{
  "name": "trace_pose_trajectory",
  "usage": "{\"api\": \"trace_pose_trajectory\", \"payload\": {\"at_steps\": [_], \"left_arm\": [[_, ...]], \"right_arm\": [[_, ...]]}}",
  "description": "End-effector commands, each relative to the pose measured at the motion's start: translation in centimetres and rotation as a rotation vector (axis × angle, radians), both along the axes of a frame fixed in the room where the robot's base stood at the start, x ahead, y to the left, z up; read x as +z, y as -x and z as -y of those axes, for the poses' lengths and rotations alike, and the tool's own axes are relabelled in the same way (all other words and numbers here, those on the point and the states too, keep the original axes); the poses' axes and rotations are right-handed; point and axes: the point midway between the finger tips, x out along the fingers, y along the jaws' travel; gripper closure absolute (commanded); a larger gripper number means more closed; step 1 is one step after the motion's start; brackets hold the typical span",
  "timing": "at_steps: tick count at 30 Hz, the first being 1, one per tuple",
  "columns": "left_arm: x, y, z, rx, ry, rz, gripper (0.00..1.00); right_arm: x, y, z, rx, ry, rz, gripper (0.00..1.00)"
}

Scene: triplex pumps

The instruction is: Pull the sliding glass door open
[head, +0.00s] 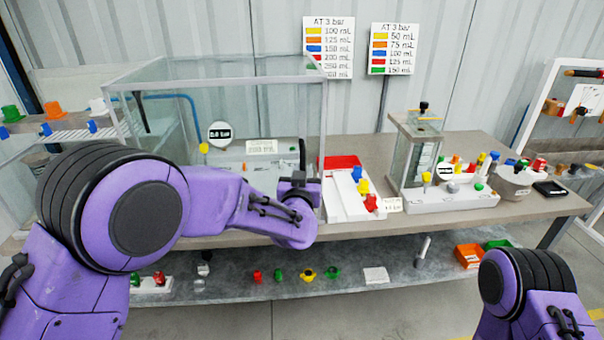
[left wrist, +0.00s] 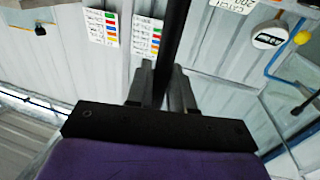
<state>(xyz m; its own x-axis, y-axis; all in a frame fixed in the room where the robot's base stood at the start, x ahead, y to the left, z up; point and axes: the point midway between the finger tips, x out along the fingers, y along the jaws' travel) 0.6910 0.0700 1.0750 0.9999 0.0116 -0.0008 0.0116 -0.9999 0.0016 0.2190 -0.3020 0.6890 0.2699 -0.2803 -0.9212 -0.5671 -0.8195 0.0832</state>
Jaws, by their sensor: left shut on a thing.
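The large glass case (head: 225,68) stands on the left part of the bench, its clear front sliding door (head: 235,112) facing me. The door's upright black handle (head: 302,152) is near the right end of the front. My left gripper (head: 300,180) is at this handle, shut on it. In the left wrist view, the handle is a dark bar (left wrist: 174,35) between the two grey fingers (left wrist: 168,85). The handle's lower part is hidden by my gripper. I cannot tell how far the door stands open. My right arm shows at the lower right; its gripper is out of view.
A white tray with a red part (head: 342,162) stands just right of the case. A smaller glass unit (head: 415,150) and a white tray of coloured parts (head: 455,198) are farther right. The lower shelf (head: 350,300) holds loose parts.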

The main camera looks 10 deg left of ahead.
Motion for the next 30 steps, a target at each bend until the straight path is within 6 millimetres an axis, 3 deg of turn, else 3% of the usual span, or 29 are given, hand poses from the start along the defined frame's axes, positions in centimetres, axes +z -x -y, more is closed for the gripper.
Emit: {"api": "trace_pose_trajectory", "payload": {"at_steps": [8, 9, 10, 20, 30], "left_arm": [[-0.2, 0.1, -0.1, 0.001, -0.002, -0.004, 1.00], [-0.2, 0.1, -0.1, 0.001, -0.002, -0.003, 0.65], [-0.2, 0.1, -0.2, 0.001, -0.002, -0.003, 0.63], [-0.1, 0.5, -0.2, 0.003, 0.000, 0.000, 0.63], [-0.3, 8.0, -0.1, 0.002, -0.003, 0.000, 0.63]], "right_arm": [[0.0, 0.0, 0.0, 0.000, 0.000, 0.000, 0.19], [0.0, 0.0, 0.0, 0.000, 0.000, 0.000, 0.19], [0.0, 0.0, 0.0, 0.000, 0.000, 0.000, 0.19], [-0.3, 0.0, 0.0, 0.000, 0.000, 0.000, 0.19], [-2.4, 0.0, 0.0, 0.000, 0.000, 0.000, 0.19]]}}
